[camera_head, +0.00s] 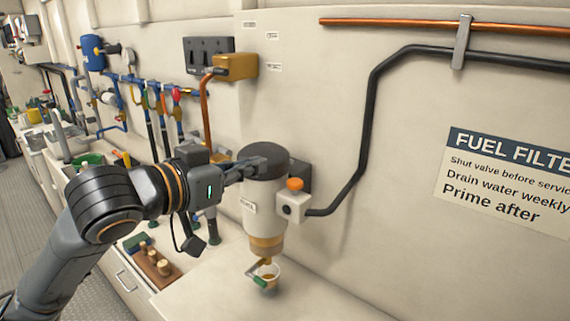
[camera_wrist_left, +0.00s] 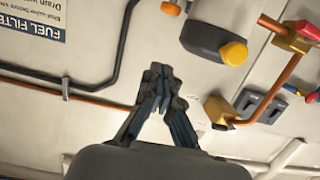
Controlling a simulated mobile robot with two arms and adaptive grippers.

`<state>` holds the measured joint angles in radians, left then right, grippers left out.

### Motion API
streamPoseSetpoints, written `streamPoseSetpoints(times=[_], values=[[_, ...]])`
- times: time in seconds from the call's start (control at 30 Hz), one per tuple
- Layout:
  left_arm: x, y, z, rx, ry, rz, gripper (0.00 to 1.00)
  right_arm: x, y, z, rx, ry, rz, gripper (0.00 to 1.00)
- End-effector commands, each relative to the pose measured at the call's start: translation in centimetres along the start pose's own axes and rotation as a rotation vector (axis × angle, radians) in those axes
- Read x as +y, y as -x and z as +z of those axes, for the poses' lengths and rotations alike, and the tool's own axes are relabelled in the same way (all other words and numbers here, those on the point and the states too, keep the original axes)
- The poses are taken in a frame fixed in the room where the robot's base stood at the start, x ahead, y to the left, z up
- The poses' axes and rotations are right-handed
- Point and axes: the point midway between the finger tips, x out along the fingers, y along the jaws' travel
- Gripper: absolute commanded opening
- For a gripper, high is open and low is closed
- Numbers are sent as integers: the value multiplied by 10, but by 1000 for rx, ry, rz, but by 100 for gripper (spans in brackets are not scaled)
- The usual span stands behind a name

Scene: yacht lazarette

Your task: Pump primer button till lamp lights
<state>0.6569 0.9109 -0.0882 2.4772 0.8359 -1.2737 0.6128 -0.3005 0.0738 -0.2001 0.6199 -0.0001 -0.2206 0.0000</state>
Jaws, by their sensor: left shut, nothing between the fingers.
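The fuel filter (camera_head: 263,200) is a pale cylinder with a dark cap and an amber bowl, fixed to the wall. In the left wrist view, seen upside down, a round yellow button (camera_wrist_left: 234,54) sits on its dark head (camera_wrist_left: 212,38). In the head view I cannot make out that button; my gripper covers that side. An orange knob or lamp (camera_head: 295,184) tops the white block beside the filter; I cannot tell if it is lit. My left gripper (camera_head: 248,166) is shut and empty at the filter's cap; contact is unclear. Its fingertips (camera_wrist_left: 160,83) appear apart from the button.
A black hose (camera_head: 364,130) runs from the white block up the wall. A fuel filter sign (camera_head: 505,180) hangs right. A copper pipe (camera_head: 206,115) and brass box (camera_head: 236,67) are behind. The bench at front right is clear.

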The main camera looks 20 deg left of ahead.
Motion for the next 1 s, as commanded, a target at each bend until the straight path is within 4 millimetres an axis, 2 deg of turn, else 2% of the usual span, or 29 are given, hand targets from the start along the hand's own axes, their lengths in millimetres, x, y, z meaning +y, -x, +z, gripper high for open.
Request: streamPoseSetpoints(times=[0.03, 0.27, 0.3, 0.6, 0.7, 0.8, 1.0], values=[[0, -1, -6, -6, 4, 1, 0, 1, 16, -2, 1, 0, 1, 0], [1, -8, -4, -6, 1, -1, 0, 4, 50, -4, 1, 2, 4, 0], [1, -20, -2, -1, 5, 0, 0, 5, 48, -5, 1, 2, 6, 0], [1, -86, -2, -1, 0, -1, 0, 7, 66, -6, 1, 3, 8, 0], [1, -89, 18, -6, -1, -2, 0, 7, 66, -6, 1, 3, 8, 0], [0, -92, 29, -4, -1, -2, 0, 8, 68, -7, 2, 3, 8, 0], [0, -94, 40, 0, -3, -3, 0, 8, 69, -6, 1, 3, 8, 0]])
